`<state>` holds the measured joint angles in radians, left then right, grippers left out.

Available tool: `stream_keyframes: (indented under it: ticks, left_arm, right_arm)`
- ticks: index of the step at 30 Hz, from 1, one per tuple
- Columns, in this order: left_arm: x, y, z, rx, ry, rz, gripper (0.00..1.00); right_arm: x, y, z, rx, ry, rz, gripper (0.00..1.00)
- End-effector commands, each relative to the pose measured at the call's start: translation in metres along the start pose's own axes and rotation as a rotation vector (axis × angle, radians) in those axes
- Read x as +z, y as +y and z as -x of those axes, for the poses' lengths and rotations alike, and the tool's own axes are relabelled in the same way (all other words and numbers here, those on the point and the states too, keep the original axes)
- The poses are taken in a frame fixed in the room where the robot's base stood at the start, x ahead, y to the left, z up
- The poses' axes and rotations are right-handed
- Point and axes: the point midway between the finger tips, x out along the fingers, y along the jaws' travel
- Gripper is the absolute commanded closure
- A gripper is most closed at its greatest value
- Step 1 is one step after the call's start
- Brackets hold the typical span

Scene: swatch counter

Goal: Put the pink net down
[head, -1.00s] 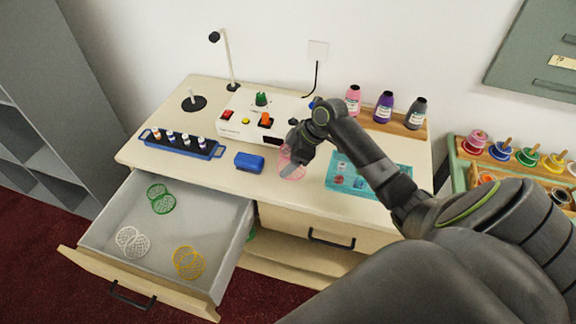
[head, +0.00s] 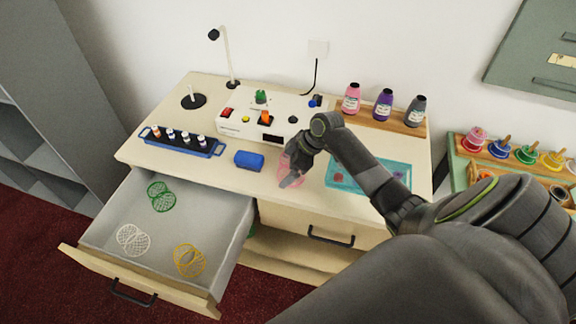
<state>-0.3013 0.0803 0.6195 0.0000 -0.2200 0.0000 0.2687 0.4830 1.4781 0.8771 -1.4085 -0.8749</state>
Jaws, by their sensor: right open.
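The pink net (head: 284,163) lies at the counter top, just right of the blue block, and is partly hidden by my right gripper. My right gripper (head: 288,178) is open at the net, close above the counter. I cannot tell whether its fingers touch the net. My left gripper is not in view.
The open drawer (head: 200,225) holds green (head: 161,197), white (head: 133,240) and yellow (head: 189,261) nets. A blue block (head: 249,160), a blue vial rack (head: 182,144), a control box (head: 240,125) and a teal tray (head: 398,174) stand on the counter. Bottles (head: 383,105) stand behind.

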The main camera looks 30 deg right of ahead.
Motion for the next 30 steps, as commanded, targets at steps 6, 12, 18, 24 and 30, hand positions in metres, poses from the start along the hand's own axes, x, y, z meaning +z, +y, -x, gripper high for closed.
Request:
stream_keyframes:
  ticks: [6,12,18,24,30]
  left_arm:
    - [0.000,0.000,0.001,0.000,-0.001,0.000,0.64]
    - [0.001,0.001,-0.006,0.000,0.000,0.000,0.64]
    - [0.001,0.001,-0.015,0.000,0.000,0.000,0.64]
    - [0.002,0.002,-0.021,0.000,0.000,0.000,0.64]
    - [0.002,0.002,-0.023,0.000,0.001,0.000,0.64]
  right_arm:
    - [-0.001,0.000,0.004,0.001,0.000,0.001,0.11]
    - [0.000,0.001,0.028,0.004,-0.002,0.005,0.11]
    - [0.001,0.002,0.070,0.005,-0.003,0.005,0.11]
    - [0.001,0.001,0.102,0.003,-0.003,0.003,0.11]
    - [-0.001,0.001,0.118,0.001,0.000,0.000,0.11]
